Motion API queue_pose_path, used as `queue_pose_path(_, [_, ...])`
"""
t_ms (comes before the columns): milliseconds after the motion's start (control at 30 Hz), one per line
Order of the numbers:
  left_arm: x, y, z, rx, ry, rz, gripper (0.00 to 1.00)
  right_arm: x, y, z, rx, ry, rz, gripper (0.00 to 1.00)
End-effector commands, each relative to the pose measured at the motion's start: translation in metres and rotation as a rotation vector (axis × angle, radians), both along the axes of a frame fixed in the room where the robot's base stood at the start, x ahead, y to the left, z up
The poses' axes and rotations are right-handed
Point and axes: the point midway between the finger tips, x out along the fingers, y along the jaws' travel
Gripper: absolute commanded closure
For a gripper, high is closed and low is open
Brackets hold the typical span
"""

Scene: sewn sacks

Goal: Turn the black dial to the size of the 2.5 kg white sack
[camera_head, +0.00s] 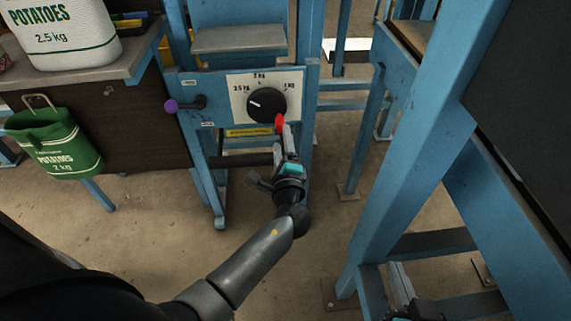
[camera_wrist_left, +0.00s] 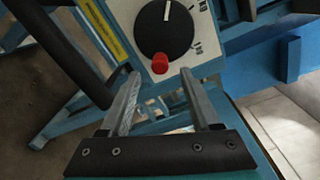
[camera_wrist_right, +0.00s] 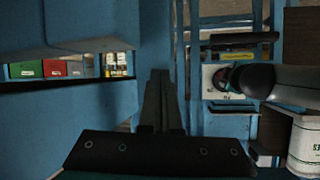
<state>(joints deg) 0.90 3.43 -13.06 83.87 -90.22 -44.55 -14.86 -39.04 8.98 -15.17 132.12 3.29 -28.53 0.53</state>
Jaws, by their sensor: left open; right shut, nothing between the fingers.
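The black dial (camera_head: 267,104) is on a white plate marked 2.5 kg, 2 kg and 1 kg on the blue machine. Its white pointer mark points left, slightly below the direction of the 2.5 kg label. The dial also shows in the left wrist view (camera_wrist_left: 165,30). A red knob (camera_wrist_left: 160,64) is at the dial's lower edge. My left gripper (camera_head: 282,130) is open and empty just below the dial, its fingertips near the red knob. The white sack (camera_head: 70,35), printed POTATOES 2.5 kg, stands on the bench. My right gripper (camera_wrist_right: 160,80) is shut and empty, away from the dial.
A green 2 kg sack (camera_head: 55,143) hangs at the bench's front. A purple-knobbed lever (camera_head: 171,106) sticks out left of the dial. A blue frame post (camera_head: 420,150) stands at the right. Coloured boxes (camera_wrist_right: 55,68) show left in the right wrist view.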

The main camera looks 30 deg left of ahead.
Motion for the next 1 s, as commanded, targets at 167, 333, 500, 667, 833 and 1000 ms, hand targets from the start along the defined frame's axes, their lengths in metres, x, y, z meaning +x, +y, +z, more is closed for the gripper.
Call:
queue_pose_path(167, [-0.020, -0.013, 0.002, -0.002, 0.001, 0.000, 0.37, -0.002, -0.012, -0.002, -0.055, 0.095, -0.008, 1.00])
queue_pose_path(333, [-0.039, -0.025, 0.003, -0.002, 0.001, -0.001, 0.37, -0.007, -0.024, -0.005, -0.106, 0.187, -0.019, 1.00])
queue_pose_path(500, [-0.056, -0.035, 0.003, -0.001, 0.001, -0.001, 0.37, -0.013, -0.034, -0.007, -0.146, 0.268, -0.028, 1.00])
queue_pose_path(667, [-0.066, -0.042, 0.003, -0.002, -0.001, -0.001, 0.37, -0.018, -0.041, -0.008, -0.169, 0.316, -0.036, 1.00])
queue_pose_path(833, [-0.070, -0.044, 0.003, -0.001, -0.001, 0.001, 0.37, -0.020, -0.043, -0.009, -0.178, 0.336, -0.038, 1.00])
queue_pose_path(1000, [-0.071, -0.044, 0.003, -0.001, -0.001, 0.001, 0.37, -0.020, -0.044, -0.009, -0.178, 0.337, -0.039, 1.00])
